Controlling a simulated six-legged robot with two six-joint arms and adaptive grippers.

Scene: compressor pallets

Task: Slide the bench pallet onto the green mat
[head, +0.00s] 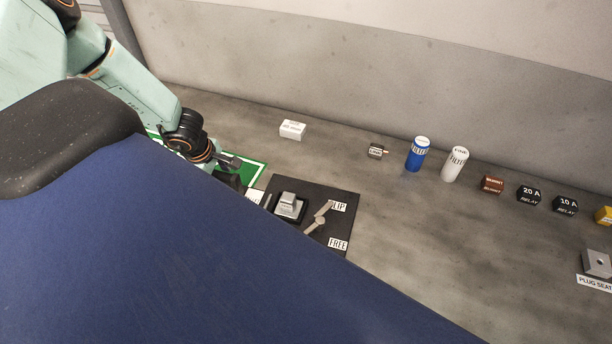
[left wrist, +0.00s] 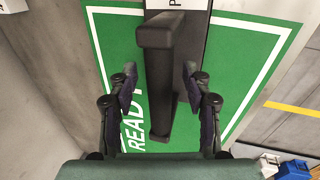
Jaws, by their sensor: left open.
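The green mat (head: 254,171) lies on the bench, partly hidden by my left arm. In the left wrist view the mat (left wrist: 112,40) shows a white border and the word READY. A dark upright handle bar (left wrist: 157,38) stands over it, beside a dark grey strip with a cut-off white label; this looks like part of the bench pallet, but I cannot tell its full extent. My left gripper (head: 230,161) is open, with its fingers (left wrist: 160,74) on either side of the bar and gaps visible. My right gripper is not in view.
A black board (head: 345,193) with a grey block, a lever and CLIP and FREE labels lies right of the mat. A white box (head: 292,130), a blue filter (head: 417,154), a white filter (head: 455,164) and relays stand along the bench. A large blue surface hides the front.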

